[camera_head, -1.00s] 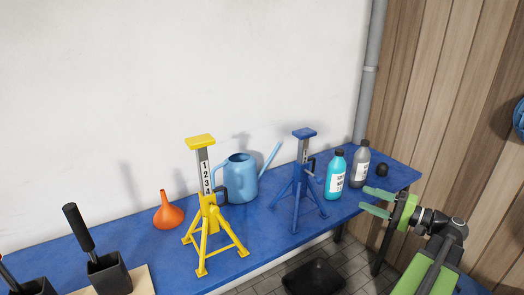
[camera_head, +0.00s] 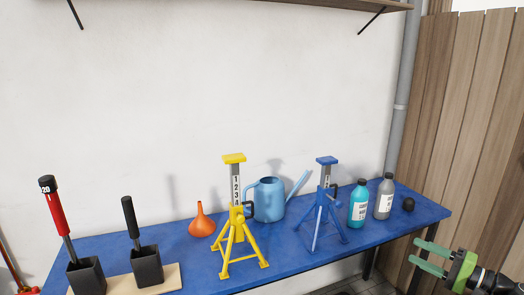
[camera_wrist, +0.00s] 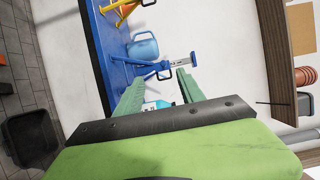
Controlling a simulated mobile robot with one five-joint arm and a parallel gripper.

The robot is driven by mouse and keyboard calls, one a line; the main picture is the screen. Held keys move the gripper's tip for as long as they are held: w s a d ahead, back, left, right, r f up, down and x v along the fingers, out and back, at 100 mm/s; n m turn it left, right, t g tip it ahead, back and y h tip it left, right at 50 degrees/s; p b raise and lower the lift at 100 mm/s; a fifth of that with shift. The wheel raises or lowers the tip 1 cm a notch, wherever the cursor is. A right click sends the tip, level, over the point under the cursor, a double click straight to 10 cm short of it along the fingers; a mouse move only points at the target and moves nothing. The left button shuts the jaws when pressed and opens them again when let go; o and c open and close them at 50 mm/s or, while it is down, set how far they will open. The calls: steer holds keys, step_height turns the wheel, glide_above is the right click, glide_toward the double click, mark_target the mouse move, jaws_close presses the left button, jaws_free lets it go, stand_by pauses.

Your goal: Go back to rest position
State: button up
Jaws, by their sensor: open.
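My gripper (camera_head: 431,257) is at the lower right of the head view, in front of the right end of the blue workbench (camera_head: 120,246). Its two green fingers are apart, with nothing between them. In the wrist view my gripper (camera_wrist: 155,92) also shows open, with the blue jack stand (camera_wrist: 165,66) seen beyond the fingers. In the head view the blue jack stand (camera_head: 322,205) and the yellow jack stand (camera_head: 238,228) stand upright on the bench, apart from my gripper.
On the bench are an orange funnel (camera_head: 202,222), a blue watering can (camera_head: 268,200), a teal bottle (camera_head: 358,206), a grey bottle (camera_head: 384,200) and a black round object (camera_head: 408,205). Black holders with handles (camera_head: 146,266) stand at the left. A shelf (camera_head: 340,3) is above. A black bin (camera_wrist: 30,138) is on the floor.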

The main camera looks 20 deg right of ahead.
steer(key=w+a+n+g+y+p, duration=0.1)
steer(key=w+a+n+g+y, duration=0.4)
steer(key=w+a, duration=1.05)
steer(key=w+a+f+n+g+y+p, duration=0.1)
steer(key=w+a+f+g, duration=0.15)
steer(key=a, duration=0.75)
steer(key=w+a+f+n+g+y, duration=0.1)
steer(key=w+a+n+g, duration=0.2)
steer(key=a, duration=0.7)
steer(key=a+f+n+g+h, duration=0.1)
steer(key=a+f+g+h, duration=0.15)
steer(key=a, duration=0.45)
steer(key=a+f+n+g+h+p, duration=0.1)
steer(key=a+f+g, duration=0.1)
steer(key=a+f, duration=0.35)
steer(key=a+f+n+g+h, duration=0.1)
steer(key=a+f+g+h, duration=0.1)
steer(key=a, duration=0.6)
step_height(320, 180, down, 4)
steer(key=s+a+f+n+h, duration=0.1)
steer(key=s+a+h, duration=0.1)
steer(key=s+h, duration=0.15)
steer(key=w+d+f+h, duration=0.1)
steer(key=d+h, duration=0.4)
steer(key=d, duration=0.4)
steer(key=shift+w+d+f, duration=0.2)
steer(key=shift+d+f, duration=0.1)
steer(key=shift+f, duration=0.1)
